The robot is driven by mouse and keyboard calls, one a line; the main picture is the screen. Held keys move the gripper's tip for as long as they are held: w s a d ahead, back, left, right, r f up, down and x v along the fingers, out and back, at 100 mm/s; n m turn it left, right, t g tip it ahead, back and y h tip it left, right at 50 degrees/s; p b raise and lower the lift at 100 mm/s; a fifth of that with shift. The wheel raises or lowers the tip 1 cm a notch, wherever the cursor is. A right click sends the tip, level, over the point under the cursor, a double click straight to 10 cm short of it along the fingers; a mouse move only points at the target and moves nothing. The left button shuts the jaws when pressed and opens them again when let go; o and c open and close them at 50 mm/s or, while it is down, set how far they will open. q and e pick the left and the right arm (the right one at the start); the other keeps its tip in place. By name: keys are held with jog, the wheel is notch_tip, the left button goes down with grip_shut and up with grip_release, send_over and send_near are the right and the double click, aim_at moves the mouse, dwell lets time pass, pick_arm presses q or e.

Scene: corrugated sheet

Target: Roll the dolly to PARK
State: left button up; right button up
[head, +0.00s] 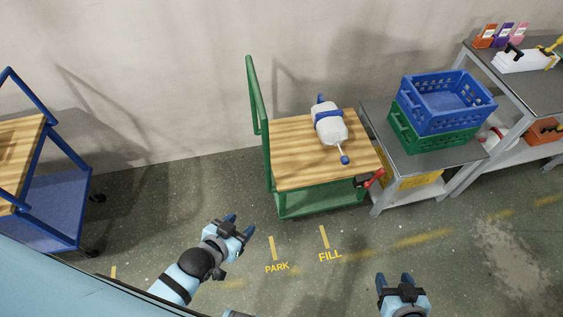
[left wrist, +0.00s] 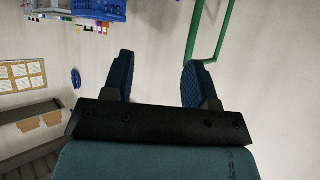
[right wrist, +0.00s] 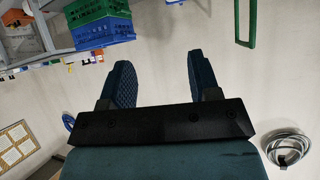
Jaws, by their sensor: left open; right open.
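The dolly has a green frame, a wooden top (head: 292,170) and a tall green handle (head: 254,95) at its left end. It stands on the floor against the wall, above the yellow FILL mark (head: 329,256) in the head view. The yellow PARK mark (head: 276,267) is left of FILL. A white jug (head: 330,128) with a blue strap lies on the dolly's top. My left gripper (head: 240,224) is open and empty, in front of the dolly to the left, apart from it. My right gripper (head: 394,280) is open and empty, right of FILL. The green handle also shows in the left wrist view (left wrist: 222,30).
A blue cart (head: 55,205) with a wooden top stands at the left. Right of the dolly, close to it, a grey table (head: 455,157) holds blue (head: 445,100) and green crates. A red lever (head: 374,178) is at the dolly's right corner. Floor in front is clear.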

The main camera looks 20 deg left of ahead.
pick_arm(q)
jog(key=w+a+f+n+t+y+b, duration=0.1)
jog(key=w+a+f+t+b, duration=0.3)
jog(key=w+f+b, duration=0.95)
jog(key=n+t+b, duration=0.1)
jog(key=t+b, duration=0.1)
jog(key=b, duration=0.6)
send_near(265, 157)
jog(key=shift+y, duration=0.4)
jog(key=w+b, duration=0.1)
jog(key=w, duration=0.3)
jog(key=w+d, duration=0.1)
jog(key=w, duration=0.3)
jog(key=w+b, duration=0.1)
jog(key=w, duration=0.3)
jog(key=shift+w+d+b, duration=0.2)
jog(key=shift+b, duration=0.15)
jog(key=shift+w, duration=0.3)
pick_arm(e)
notch_tip(265, 157, down, 15)
jog(key=w+a+y, duration=0.1)
jog(key=a, duration=0.1)
jog(key=shift+w+a+t, duration=0.2)
jog(key=shift+w+t, duration=0.1)
jog(key=shift+t, duration=0.1)
jog(key=shift+f, duration=0.1)
